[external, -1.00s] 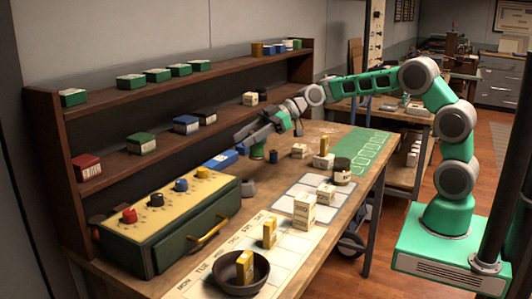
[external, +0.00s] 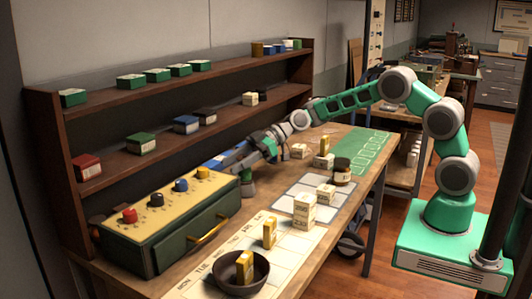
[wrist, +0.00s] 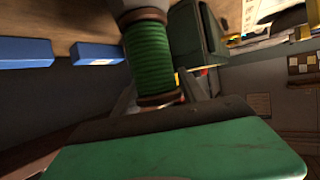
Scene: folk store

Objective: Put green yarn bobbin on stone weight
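The green yarn bobbin (wrist: 150,55) stands between the fingers of my gripper (wrist: 160,88) in the wrist view, its brown near end between them. My gripper looks shut on it, though the contact is partly hidden. In the external view the bobbin (external: 247,177) shows small under my gripper (external: 238,163). The grey stone weight (external: 248,189) is directly below it on the bench, beside the green drawer box. A grey piece of it seems to show at the bobbin's far end in the wrist view; whether the two touch is not clear.
The green drawer box (external: 170,225) with colored knobs stands just left of the stone weight. Blue boxes (wrist: 97,53) lie close by. Stacked cream boxes (external: 304,210), a dark jar (external: 342,170) and a bowl (external: 240,275) are on the bench. Shelves (external: 165,160) rise behind.

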